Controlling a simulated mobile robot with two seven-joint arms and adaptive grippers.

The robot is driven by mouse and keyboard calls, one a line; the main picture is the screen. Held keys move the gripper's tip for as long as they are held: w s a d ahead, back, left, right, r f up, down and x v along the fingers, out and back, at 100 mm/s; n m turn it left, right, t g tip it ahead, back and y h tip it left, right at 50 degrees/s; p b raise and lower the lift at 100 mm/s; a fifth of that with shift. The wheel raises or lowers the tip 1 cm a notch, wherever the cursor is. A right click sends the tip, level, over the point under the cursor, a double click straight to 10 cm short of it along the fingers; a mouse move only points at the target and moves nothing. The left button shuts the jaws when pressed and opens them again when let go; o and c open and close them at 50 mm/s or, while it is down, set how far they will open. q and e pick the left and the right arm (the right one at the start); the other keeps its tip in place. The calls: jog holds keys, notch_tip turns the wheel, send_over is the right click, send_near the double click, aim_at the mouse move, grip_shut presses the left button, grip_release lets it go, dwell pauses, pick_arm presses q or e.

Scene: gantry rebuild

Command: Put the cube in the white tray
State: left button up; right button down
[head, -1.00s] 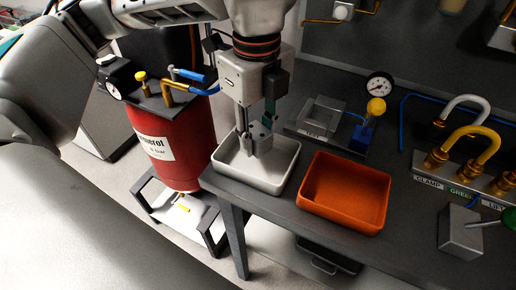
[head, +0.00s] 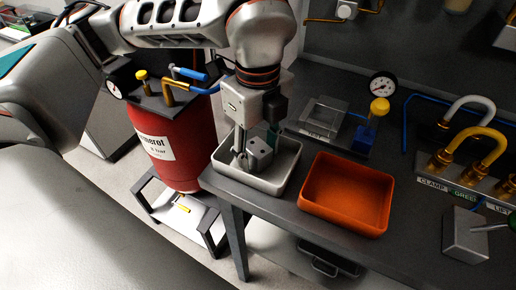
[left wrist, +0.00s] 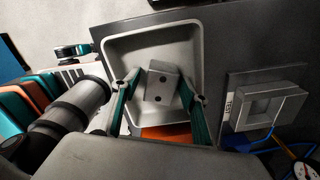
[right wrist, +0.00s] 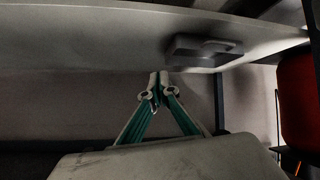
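The grey metal cube (head: 259,152), with dark holes in its face, is inside the white tray (head: 284,178) at the bench's left end. In the left wrist view the cube (left wrist: 163,86) sits over the tray floor between my fingers, turned relative to the tray walls. My left gripper (head: 246,158) reaches down into the tray. Its teal fingers (left wrist: 164,88) are apart, one on each side of the cube, with gaps showing. My right gripper (right wrist: 159,91) is under a bench-like surface, its fingertips together with nothing visible between them.
An orange tray (head: 347,226) stands empty right of the white tray. Hose fittings (head: 470,150) line the right. A red tank (head: 170,150) stands left of the bench.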

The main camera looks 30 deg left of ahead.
aim_at(258, 148)
pick_arm(q)
jog(key=shift+r, duration=0.35)
notch_tip(258, 148, up, 10)
jog(key=shift+r+p, duration=0.1)
jog(key=shift+p, duration=0.75)
jog(key=shift+r, duration=0.75)
